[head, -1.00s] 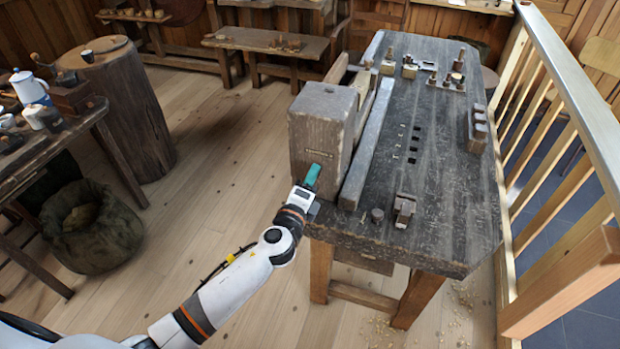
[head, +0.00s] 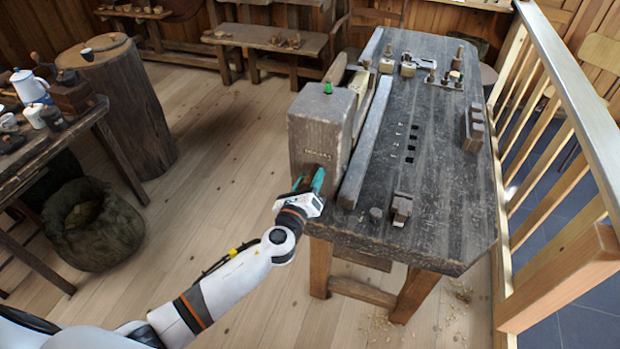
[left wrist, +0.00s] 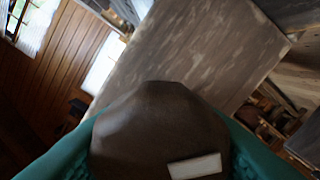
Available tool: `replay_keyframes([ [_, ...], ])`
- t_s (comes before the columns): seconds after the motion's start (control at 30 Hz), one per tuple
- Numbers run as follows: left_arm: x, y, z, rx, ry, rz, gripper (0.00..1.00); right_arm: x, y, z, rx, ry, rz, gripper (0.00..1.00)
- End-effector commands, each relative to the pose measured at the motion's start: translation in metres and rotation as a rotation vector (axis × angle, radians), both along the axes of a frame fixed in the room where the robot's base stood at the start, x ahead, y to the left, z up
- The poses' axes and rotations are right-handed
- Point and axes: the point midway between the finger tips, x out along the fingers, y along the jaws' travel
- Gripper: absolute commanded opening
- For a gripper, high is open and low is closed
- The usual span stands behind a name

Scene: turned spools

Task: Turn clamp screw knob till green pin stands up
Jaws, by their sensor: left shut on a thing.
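The green pin (head: 327,88) stands up from the top of the large wooden clamp block (head: 318,130) at the near left end of the workbench. My left gripper (head: 309,181) is at the front face of this block, its two teal fingers spread across the view. In the left wrist view the dark, faceted clamp screw knob (left wrist: 160,125) sits between the teal fingers, which are shut on it. A pale rectangular mark (left wrist: 195,165) shows on the knob. In the head view the gripper hides most of the knob. My right gripper is not in view.
The workbench (head: 445,200) carries small wooden and metal pieces, with a wooden stop (head: 401,208) near its front edge. A wooden railing (head: 570,90) runs along the right. A side table and a sack (head: 95,225) stand left; the floor between is clear.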

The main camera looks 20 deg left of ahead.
Motion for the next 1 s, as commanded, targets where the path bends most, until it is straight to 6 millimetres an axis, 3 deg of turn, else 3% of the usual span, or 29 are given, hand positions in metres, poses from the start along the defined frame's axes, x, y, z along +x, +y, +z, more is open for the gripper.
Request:
replay_keyframes([
  [0.03,-0.0035,-0.0017,-0.0077,0.009,0.014,-0.004,0.19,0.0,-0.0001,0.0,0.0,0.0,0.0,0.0],
  [0.47,-0.0035,-0.0016,-0.0079,0.017,0.014,-0.004,0.19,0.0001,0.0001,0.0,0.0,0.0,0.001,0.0],
  [0.5,-0.0035,-0.0016,-0.0079,0.017,0.014,-0.004,0.45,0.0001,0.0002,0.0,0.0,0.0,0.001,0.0],
  [0.6,-0.0029,-0.0012,-0.0067,0.016,0.012,-0.004,0.62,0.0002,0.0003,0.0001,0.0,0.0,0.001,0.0],
  [1.0,-0.0082,0.0,-0.004,0.015,0.006,-0.001,0.64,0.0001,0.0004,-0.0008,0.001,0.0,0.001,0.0],
])
